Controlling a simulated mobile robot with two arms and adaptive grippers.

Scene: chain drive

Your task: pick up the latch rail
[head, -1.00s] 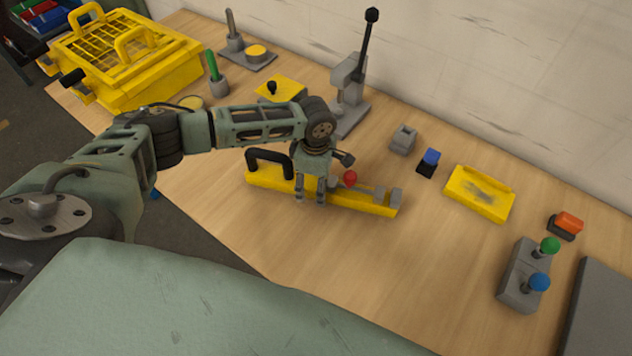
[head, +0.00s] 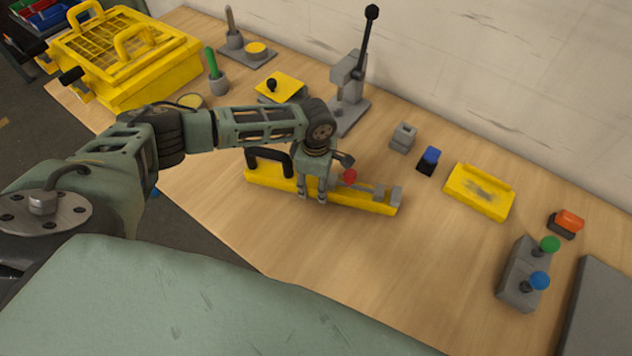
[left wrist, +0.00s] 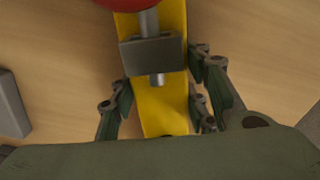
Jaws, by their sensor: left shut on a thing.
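The latch rail (head: 362,198) is a long yellow bar with a black handle at its left end, a red knob and grey bolt parts. It lies on the wooden table in the head view. My left gripper (head: 313,193) points down on it, between the black handle and the red knob, and is shut on the yellow bar. In the left wrist view the yellow bar (left wrist: 164,108) runs between the two fingers, with the grey bolt block (left wrist: 152,55) just beyond and the red knob at the top edge. My right gripper is not in view.
Behind the rail stand a black lever on a grey stand (head: 350,85) and a grey block (head: 403,137). To the right are a blue button (head: 431,156), a yellow plate (head: 480,190) and a joystick box (head: 520,280). A yellow crate (head: 150,75) stands back left. The table in front is clear.

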